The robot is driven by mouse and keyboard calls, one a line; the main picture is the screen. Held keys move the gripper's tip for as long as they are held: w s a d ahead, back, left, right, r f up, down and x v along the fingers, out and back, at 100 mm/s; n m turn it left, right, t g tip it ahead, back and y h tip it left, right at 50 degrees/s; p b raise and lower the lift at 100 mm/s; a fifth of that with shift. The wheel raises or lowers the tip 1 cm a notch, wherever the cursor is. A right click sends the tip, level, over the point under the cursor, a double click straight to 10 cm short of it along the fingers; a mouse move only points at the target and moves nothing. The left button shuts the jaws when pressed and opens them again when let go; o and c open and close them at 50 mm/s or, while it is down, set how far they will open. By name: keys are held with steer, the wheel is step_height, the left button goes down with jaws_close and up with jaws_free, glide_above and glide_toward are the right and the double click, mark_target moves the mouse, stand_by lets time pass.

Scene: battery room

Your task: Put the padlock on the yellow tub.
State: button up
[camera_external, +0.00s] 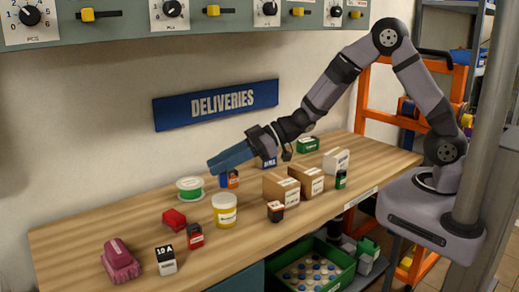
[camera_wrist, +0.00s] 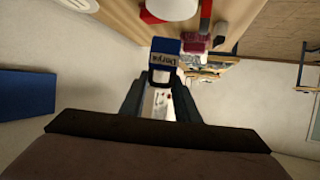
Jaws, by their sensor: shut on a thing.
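My gripper (camera_external: 213,166) reaches out to the left above the table, tilted slightly down. In the wrist view its two fingers (camera_wrist: 160,84) are shut on a small blue thing with a pale label (camera_wrist: 165,58), which looks like the padlock. A blue part of it (camera_external: 224,181) shows just under the fingertips in the external view. The yellow tub (camera_external: 225,212) stands upright on the table with a pale top, below and slightly right of the fingertips. The padlock is apart from the tub, above and behind it. Its far side is hidden.
A green-and-white spool (camera_external: 190,188), a red block (camera_external: 174,220) and a red-and-black box (camera_external: 195,236) stand left of the tub. Cardboard boxes (camera_external: 281,187) and a small dark box (camera_external: 275,211) stand to its right. The wall with the DELIVERIES sign (camera_external: 216,104) is behind.

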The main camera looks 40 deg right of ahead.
mark_target(221, 175)
steer(key=shift+f, duration=1.8)
steer(key=shift+f, duration=0.15)
steer(key=o, duration=1.1)
steer(key=shift+d+r, duration=0.1)
steer(key=shift+r, duration=0.1)
steer(key=b+v, duration=0.1)
steer(key=v, duration=1.1)
steer(key=shift+b, duration=0.3)
steer(key=shift+s+f, duration=0.1)
steer(key=shift+f, duration=0.05)
